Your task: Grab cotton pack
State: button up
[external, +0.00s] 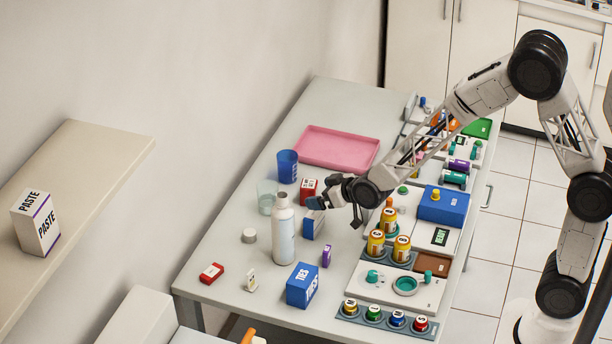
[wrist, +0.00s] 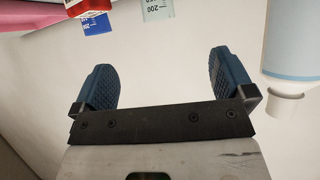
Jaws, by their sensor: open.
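No label reading cotton is legible, so I cannot tell which item is the cotton pack. My gripper (external: 318,202) hangs over the middle of the table, just above a blue and white box (external: 311,226). In the wrist view my gripper (wrist: 163,82) has its two blue fingers wide apart, with only pale surface between them. A red box (external: 308,189) stands just behind my gripper; a red item shows at the wrist view's top (wrist: 88,6). A larger blue and white box (external: 301,287) stands nearer the front edge.
A white bottle (external: 283,230) stands left of my gripper. A clear cup (external: 267,198), a blue cup (external: 287,167) and a pink tray (external: 338,147) are behind. Amber jars (external: 376,243) stand at the right. A paste box (external: 36,223) is on the shelf.

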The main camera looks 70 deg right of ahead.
aim_at(319, 214)
jog(key=shift+f, duration=1.75)
jog(key=shift+f, duration=0.1)
jog(key=f, duration=0.2)
jog(key=w+f, duration=0.1)
jog(key=shift+d+f, duration=0.1)
jog(key=shift+f, duration=0.3)
jog(key=shift+x, duration=0.95)
jog(key=c, duration=0.6)
